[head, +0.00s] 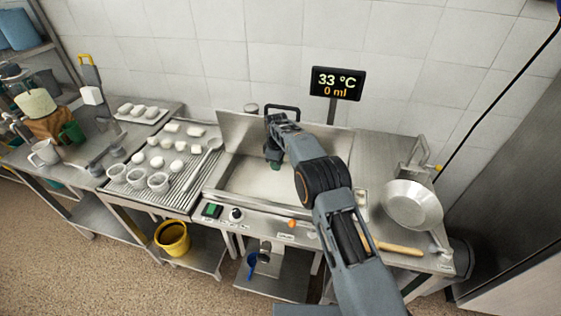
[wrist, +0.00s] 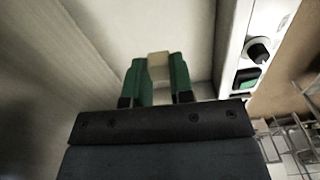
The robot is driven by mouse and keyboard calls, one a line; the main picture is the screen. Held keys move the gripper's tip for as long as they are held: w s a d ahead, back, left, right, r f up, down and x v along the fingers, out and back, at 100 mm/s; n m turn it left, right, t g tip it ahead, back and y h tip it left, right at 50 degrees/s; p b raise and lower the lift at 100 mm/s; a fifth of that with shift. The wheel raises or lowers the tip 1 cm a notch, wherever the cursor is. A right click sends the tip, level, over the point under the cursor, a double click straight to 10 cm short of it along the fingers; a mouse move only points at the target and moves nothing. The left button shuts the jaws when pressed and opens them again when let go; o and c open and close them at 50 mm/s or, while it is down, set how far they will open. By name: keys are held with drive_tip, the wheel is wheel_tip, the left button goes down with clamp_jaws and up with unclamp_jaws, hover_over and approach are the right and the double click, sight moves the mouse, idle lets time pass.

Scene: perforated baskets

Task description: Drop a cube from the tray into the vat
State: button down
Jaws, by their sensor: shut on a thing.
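A pale cube (wrist: 158,60) is held between the green fingers of my gripper (wrist: 158,75) in the wrist view. In the head view my gripper (head: 275,164) hangs over the open steel vat (head: 245,183); the cube is hidden there. The vat's lid stands raised behind it, and its visible floor looks bare. The wrist view shows the vat's pale inner surfaces around the fingers. A tray (head: 153,119) with several whitish pieces lies at the back left in the head view.
A ribbed draining surface (head: 185,190) left of the vat carries white pieces and perforated cups (head: 158,182). A display (head: 337,83) reading 33 °C and 0 ml stands behind the vat. A metal pan (head: 411,204) lies at right. A yellow bucket (head: 172,239) is below.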

drive_tip(key=shift+w+a+f, duration=0.1)
drive_tip(key=shift+w+a, duration=0.05)
drive_tip(key=c, duration=0.9)
unclamp_jaws()
drive_tip(key=shift+r, duration=0.5)
wheel_tip(320, 180, up, 13)
drive_tip(key=shift+f, duration=0.1)
